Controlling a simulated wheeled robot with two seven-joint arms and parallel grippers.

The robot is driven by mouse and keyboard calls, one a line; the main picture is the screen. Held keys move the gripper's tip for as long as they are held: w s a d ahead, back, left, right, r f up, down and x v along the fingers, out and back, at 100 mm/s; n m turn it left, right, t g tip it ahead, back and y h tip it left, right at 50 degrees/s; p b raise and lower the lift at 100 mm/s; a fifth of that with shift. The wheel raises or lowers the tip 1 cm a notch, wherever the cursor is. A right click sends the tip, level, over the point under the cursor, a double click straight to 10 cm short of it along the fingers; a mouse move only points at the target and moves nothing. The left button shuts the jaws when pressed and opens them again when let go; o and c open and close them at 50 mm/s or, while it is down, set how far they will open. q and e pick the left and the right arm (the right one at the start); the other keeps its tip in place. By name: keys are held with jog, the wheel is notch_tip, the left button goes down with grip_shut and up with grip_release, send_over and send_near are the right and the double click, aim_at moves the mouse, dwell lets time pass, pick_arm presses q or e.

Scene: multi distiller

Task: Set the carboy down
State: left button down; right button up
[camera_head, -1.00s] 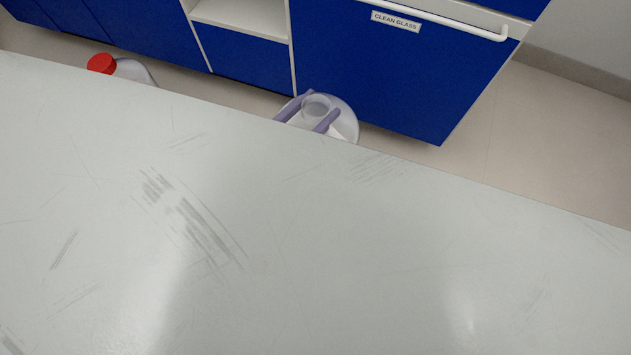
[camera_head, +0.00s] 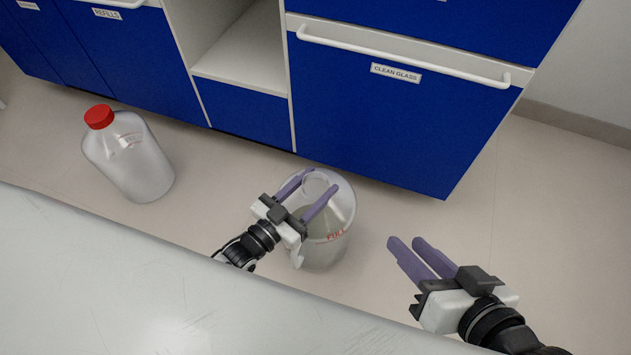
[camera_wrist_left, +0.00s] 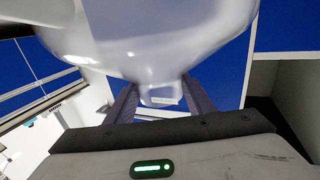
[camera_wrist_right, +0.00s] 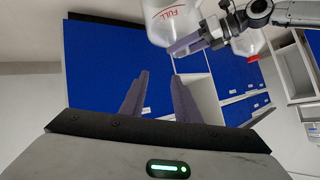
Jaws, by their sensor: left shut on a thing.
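A clear, translucent carboy (camera_head: 341,212) with red FULL lettering is in front of the blue cabinets in the head view. My left gripper (camera_head: 308,186) is shut on its neck, one purple finger on each side. In the left wrist view the carboy's body (camera_wrist_left: 150,45) fills the top and its neck sits between the fingers. It also shows at the top of the right wrist view (camera_wrist_right: 168,22). I cannot tell whether its base touches the floor. My right gripper (camera_head: 408,243) is open and empty, to the right of the carboy and apart from it.
A second carboy (camera_head: 135,160) with a red cap stands on the floor at the left. Blue cabinets, one labelled CLEAN GLASS (camera_head: 396,73), line the back. A pale worktop (camera_head: 120,290) fills the near left. Floor at the right is clear.

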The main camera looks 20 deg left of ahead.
pick_arm(q)
jog(key=shift+w+d+r, duration=0.1)
jog(key=shift+w+r, duration=0.1)
jog(key=shift+w, duration=0.1)
jog(key=c, duration=1.2)
grip_release()
jog(key=shift+s+f, duration=0.3)
jog(key=shift+f, duration=0.35)
jog(key=o, duration=0.4)
jog(key=shift+c, duration=0.2)
pick_arm(e)
jog(key=shift+a+r, duration=0.2)
jog(key=shift+r, duration=0.45)
pick_arm(q)
jog(key=shift+s, duration=0.1)
pick_arm(e)
jog(key=shift+f, duration=0.15)
pick_arm(q)
jog(key=shift+s+a+r, duration=0.1)
jog(key=shift+s+a, duration=0.2)
jog(key=p+v, duration=0.3)
jog(key=v, duration=0.8)
pick_arm(e)
jog(key=d+f, duration=0.1)
jog(key=f+g+h, duration=0.1)
jog(key=shift+s+d+f, duration=0.2)
jog(key=shift+d+f, duration=0.15)
jog(key=shift+d, duration=0.05)
